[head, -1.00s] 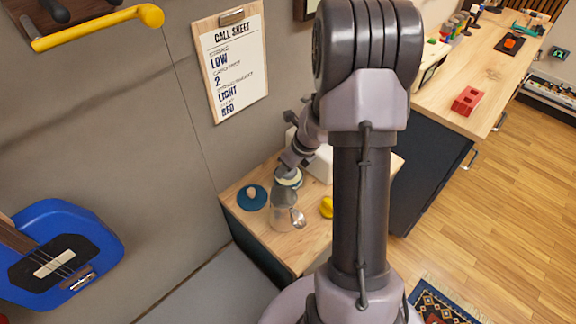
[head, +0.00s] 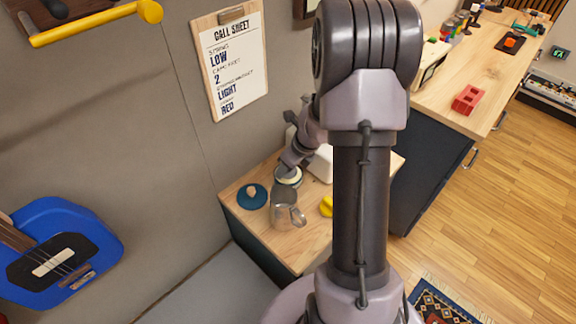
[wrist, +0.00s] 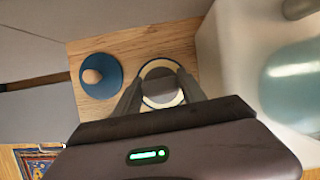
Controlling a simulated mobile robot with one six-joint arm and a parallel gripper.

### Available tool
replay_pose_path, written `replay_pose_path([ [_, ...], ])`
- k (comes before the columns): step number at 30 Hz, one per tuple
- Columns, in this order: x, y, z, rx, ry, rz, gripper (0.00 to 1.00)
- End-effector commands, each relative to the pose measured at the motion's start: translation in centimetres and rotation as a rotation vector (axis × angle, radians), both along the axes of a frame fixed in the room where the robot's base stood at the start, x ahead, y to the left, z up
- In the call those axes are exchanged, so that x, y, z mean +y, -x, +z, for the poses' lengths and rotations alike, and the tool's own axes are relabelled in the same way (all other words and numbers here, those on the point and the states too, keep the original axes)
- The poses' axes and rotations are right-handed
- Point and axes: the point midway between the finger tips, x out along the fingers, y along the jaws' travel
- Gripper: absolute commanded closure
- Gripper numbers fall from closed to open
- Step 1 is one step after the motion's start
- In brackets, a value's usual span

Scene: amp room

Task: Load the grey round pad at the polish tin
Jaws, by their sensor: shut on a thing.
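My gripper (wrist: 160,92) is shut on the grey round pad (wrist: 162,100), which shows as a disc between the fingers in the wrist view. The polish tin (wrist: 148,66) is directly beneath it, a round tin with a dark rim and pale cream inside. In the head view the tin (head: 296,182) stands on the small wooden-topped cabinet, with my gripper (head: 287,168) over it. The pad overlaps the tin's opening. I cannot tell whether it touches the polish. My fingers hide the pad's grip.
A blue round pad (head: 245,200) with a wooden knob lies left of the tin. A metal mug (head: 284,212) stands in front, and a yellow object (head: 327,206) lies to the right. A white box-like object (head: 321,163) is close behind. The wall (head: 180,150) borders the cabinet's left side.

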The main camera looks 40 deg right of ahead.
Motion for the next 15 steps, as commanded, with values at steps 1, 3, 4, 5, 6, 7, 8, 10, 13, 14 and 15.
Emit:
replay_pose_path([
  [1,0.0,0.1,-0.1,0.002,-0.001,0.001,0.84],
  [3,0.1,0.1,-0.1,0.002,-0.001,0.001,0.84],
  [4,0.1,0.1,-0.1,0.002,-0.001,0.001,0.84],
  [5,0.1,0.1,-0.2,0.002,-0.001,0.001,0.84],
  [6,0.1,0.1,-0.2,0.003,-0.001,0.001,0.84],
  [7,0.1,0.1,-0.2,0.003,-0.001,0.001,0.84],
  [8,0.1,0.1,-0.2,0.003,-0.001,0.001,0.84],
  [10,0.1,0.1,-0.1,0.003,-0.001,0.001,0.84],
  [13,0.1,0.1,0.6,0.003,-0.001,0.001,0.84],
  [14,0.1,0.1,1.0,0.003,-0.001,0.001,0.84],
  [15,0.1,0.1,1.5,0.003,-0.001,0.002,0.84],
])
